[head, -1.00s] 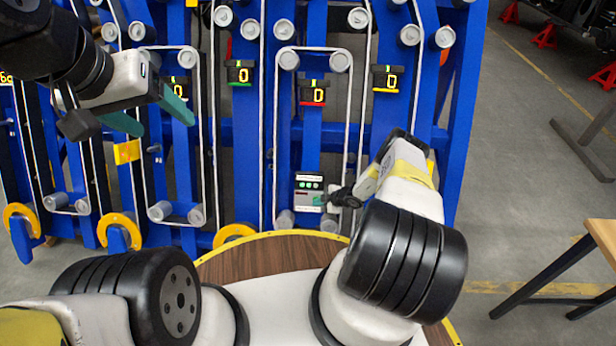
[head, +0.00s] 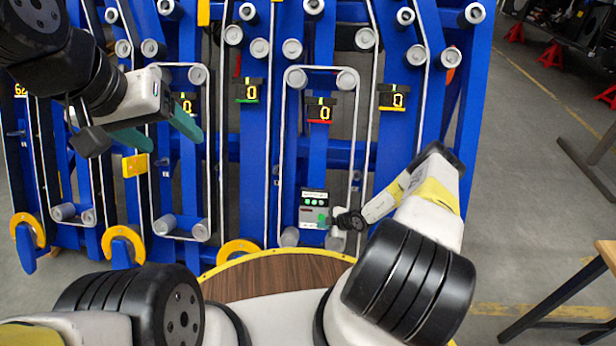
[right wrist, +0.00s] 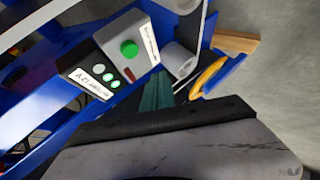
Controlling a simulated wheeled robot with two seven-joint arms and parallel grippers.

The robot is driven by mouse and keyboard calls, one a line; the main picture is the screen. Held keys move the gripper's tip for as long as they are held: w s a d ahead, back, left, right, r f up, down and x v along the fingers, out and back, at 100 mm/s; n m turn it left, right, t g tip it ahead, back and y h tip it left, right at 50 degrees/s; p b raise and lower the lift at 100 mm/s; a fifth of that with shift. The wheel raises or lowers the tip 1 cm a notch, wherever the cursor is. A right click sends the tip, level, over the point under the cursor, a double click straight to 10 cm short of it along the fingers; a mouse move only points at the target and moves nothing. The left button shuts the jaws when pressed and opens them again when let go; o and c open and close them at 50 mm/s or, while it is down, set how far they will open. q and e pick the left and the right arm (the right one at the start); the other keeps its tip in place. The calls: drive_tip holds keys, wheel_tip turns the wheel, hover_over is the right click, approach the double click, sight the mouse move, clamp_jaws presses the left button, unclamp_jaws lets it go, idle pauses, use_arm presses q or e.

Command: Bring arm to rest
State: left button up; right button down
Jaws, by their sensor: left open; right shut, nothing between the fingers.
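My left gripper (head: 160,132) is at the upper left in the head view, in front of the blue frame. Its teal fingers are spread apart with nothing between them. My right arm reaches forward from the lower right. Its hand is beside a small grey control box (head: 314,208) with green buttons, and the fingertips are hard to make out there. In the right wrist view, the teal fingers of my right gripper (right wrist: 157,96) are together and empty. They point past the control box (right wrist: 112,62), close beside it; I cannot tell whether they touch.
The blue frame (head: 318,170) with rollers, pale belts and several small number displays (head: 320,110) fills the space ahead. Yellow wheel-like parts (head: 124,240) are at its foot. A wood-topped table (head: 606,252) stands at the right edge. Grey floor (head: 520,200) lies open between frame and table.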

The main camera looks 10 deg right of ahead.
drive_tip(key=w+a+r+n+y, duration=0.1)
drive_tip(key=w+r+n, duration=0.3)
drive_tip(key=r+n, duration=0.5)
drive_tip(key=w+r+n, duration=0.3)
drive_tip(key=r+n, duration=0.1)
drive_tip(key=r, duration=0.9)
drive_tip(key=s+a+r+n+g, duration=0.1)
drive_tip(key=s+a+r+n, duration=0.15)
drive_tip(key=r+n, duration=0.75)
drive_tip(key=s+a+r+n+g, duration=0.1)
drive_tip(key=s+a+r+n, duration=0.15)
drive_tip(key=r+n, duration=0.75)
drive_tip(key=s+a+r+n+h, duration=0.1)
drive_tip(key=s+a+r+n, duration=0.1)
drive_tip(key=s+r+n, duration=0.6)
drive_tip(key=s+a+r+n, duration=0.1)
drive_tip(key=s+r, duration=0.5)
drive_tip(key=r, duration=0.6)
drive_tip(key=s+d+r+n+h, duration=0.1)
drive_tip(key=s+d+r+n, duration=0.1)
drive_tip(key=s+n, duration=0.5)
drive_tip(key=s+d+r+n+t+h, duration=0.1)
drive_tip(key=s+d+r+n+h, duration=0.1)
drive_tip(key=s+n, duration=0.4)
drive_tip(key=s+r, duration=0.1)
drive_tip(key=s, duration=0.4)
drive_tip(key=shift+s+n+h, duration=0.3)
drive_tip(key=shift+n, duration=0.1)
